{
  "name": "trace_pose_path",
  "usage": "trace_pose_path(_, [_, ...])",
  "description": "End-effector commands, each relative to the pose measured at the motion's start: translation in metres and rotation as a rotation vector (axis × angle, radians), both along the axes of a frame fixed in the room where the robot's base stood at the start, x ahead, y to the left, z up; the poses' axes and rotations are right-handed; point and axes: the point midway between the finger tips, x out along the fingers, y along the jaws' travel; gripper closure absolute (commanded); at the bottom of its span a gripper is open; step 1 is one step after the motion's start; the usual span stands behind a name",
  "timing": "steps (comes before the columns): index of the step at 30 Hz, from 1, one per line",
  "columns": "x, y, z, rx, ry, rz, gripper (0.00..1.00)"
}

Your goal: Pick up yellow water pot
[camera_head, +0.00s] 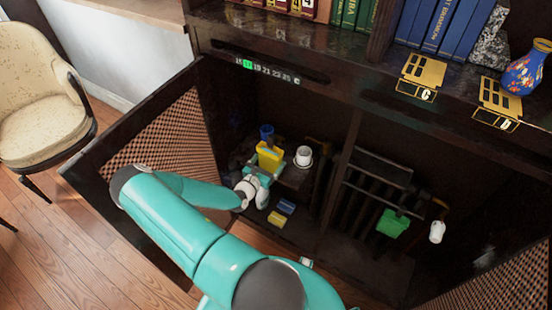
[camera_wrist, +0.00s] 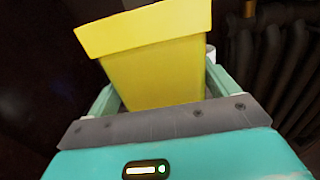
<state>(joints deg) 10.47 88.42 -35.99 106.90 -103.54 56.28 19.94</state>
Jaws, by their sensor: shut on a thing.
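The yellow water pot (camera_head: 269,156) is inside the dark cabinet, at the end of my arm. In the wrist view the yellow pot (camera_wrist: 155,75) fills the middle, slightly tilted in the picture, with its wide rim up. My gripper (camera_head: 262,172) is shut on the pot, with one teal finger on each side of it. The fingers also show in the wrist view (camera_wrist: 160,92), partly hidden by the pot. I cannot tell whether the pot touches the shelf under it.
A white cup (camera_head: 303,156) stands just right of the pot, and a blue object (camera_head: 267,132) is behind it. Yellow and blue blocks (camera_head: 283,208) lie below. A green object (camera_head: 393,223) is in the right compartment. The open cabinet door (camera_head: 150,150) is left of my arm.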

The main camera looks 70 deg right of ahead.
Motion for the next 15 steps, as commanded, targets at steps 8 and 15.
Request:
trace_pose_path(8, [0.004,0.02,0.0,0.0,0.0,0.001,0.32])
trace_pose_path(15, [0.007,0.037,0.001,-0.001,0.0,0.002,0.32])
